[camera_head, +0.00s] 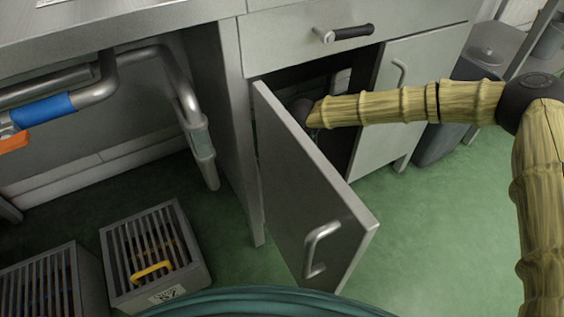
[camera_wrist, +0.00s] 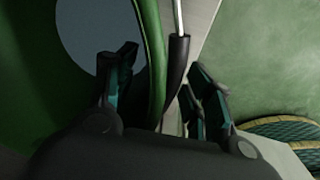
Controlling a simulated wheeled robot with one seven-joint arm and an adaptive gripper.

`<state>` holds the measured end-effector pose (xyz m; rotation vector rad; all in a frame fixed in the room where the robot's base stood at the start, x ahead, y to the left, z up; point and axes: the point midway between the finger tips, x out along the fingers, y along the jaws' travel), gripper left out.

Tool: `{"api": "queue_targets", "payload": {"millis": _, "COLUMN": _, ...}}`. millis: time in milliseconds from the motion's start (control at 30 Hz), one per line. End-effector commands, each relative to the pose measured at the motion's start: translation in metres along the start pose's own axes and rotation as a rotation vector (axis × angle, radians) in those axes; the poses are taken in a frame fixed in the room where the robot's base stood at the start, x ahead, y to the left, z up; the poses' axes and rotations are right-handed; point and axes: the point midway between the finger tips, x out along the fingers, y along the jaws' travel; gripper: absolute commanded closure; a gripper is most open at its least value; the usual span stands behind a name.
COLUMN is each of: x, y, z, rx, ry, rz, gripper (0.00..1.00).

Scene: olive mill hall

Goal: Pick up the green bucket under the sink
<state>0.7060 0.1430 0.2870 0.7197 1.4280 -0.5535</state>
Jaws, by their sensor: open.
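In the wrist view the green bucket (camera_wrist: 148,45) fills the left side, its curved rim close to my gripper (camera_wrist: 165,80). Its wire handle with a dark grip (camera_wrist: 178,62) rises beside the rim. My gripper is open. One finger appears over the bucket's opening and the other to the right of the rim, so rim and grip appear between them. I cannot tell whether the fingers touch either. In the head view my arm reaches behind the open cabinet door (camera_head: 300,185), and the bucket and my fingertips are hidden there.
A drawer (camera_head: 355,22) is shut above the cabinet opening. Pipes (camera_head: 170,62) hang at the left. Two slatted crates (camera_head: 205,262) (camera_head: 90,285) stand on the green floor below. A second cabinet door (camera_head: 410,100) is at the right, with clear floor (camera_head: 430,220) in front.

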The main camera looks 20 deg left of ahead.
Motion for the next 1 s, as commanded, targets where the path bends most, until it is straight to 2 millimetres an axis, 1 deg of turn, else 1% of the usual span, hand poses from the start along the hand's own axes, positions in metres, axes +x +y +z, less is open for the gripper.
{"api": "queue_targets", "payload": {"millis": 33, "x": 0.0048, "y": 0.0002, "z": 0.0000, "rx": 0.000, "ry": 0.000, "rz": 0.001, "gripper": 0.48}}
{"api": "queue_targets", "payload": {"millis": 67, "x": 0.0054, "y": 0.0003, "z": 0.0001, "rx": 0.000, "ry": 0.000, "rz": 0.001, "gripper": 0.48}}
{"api": "queue_targets", "payload": {"millis": 267, "x": 0.0048, "y": 0.0005, "z": 0.0003, "rx": 0.000, "ry": -0.001, "rz": 0.001, "gripper": 0.48}}
{"api": "queue_targets", "payload": {"millis": 300, "x": 0.0048, "y": 0.0004, "z": 0.0003, "rx": 0.000, "ry": -0.001, "rz": 0.001, "gripper": 0.50}}
{"api": "queue_targets", "payload": {"millis": 367, "x": 0.0049, "y": 0.0004, "z": 0.0003, "rx": 0.000, "ry": -0.001, "rz": 0.001, "gripper": 0.61}}
{"api": "queue_targets", "payload": {"millis": 500, "x": 0.0049, "y": 0.0004, "z": 0.0003, "rx": 0.000, "ry": -0.001, "rz": 0.001, "gripper": 0.86}}
{"api": "queue_targets", "payload": {"millis": 567, "x": 0.0049, "y": 0.0004, "z": 0.0004, "rx": 0.000, "ry": -0.001, "rz": 0.001, "gripper": 0.97}}
{"api": "queue_targets", "payload": {"millis": 600, "x": 0.0049, "y": 0.0004, "z": 0.0004, "rx": 0.000, "ry": -0.001, "rz": 0.001, "gripper": 1.00}}
{"api": "queue_targets", "payload": {"millis": 1000, "x": 0.0041, "y": 0.0007, "z": 0.0005, "rx": 0.000, "ry": -0.001, "rz": 0.001, "gripper": 1.00}}
